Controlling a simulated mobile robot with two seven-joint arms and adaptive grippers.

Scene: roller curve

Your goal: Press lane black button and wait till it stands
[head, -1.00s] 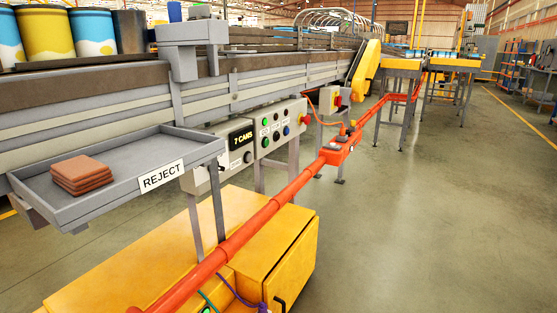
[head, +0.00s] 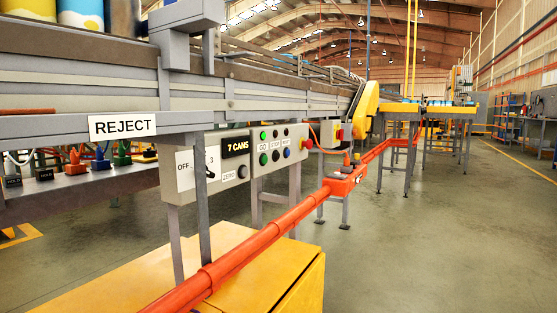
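A grey control panel (head: 280,146) hangs under the conveyor in the head view. Its lower row has a green button (head: 264,159), a dark button (head: 276,156) and a blue button (head: 287,153). Small labels above them seem to read GO, STOP and a third unclear word. A lit green lamp (head: 263,135) sits above with two dark lamps. A red knob (head: 306,144) is on the panel's right side. I cannot tell which dark button is the lane's. Neither gripper is in view.
A grey tray with a REJECT sign (head: 123,128) juts out at left. Coloured plugs (head: 76,163) are below it. A long orange pipe (head: 250,246) runs across the front, over a yellow cabinet (head: 270,280). Open floor (head: 430,240) lies at the right.

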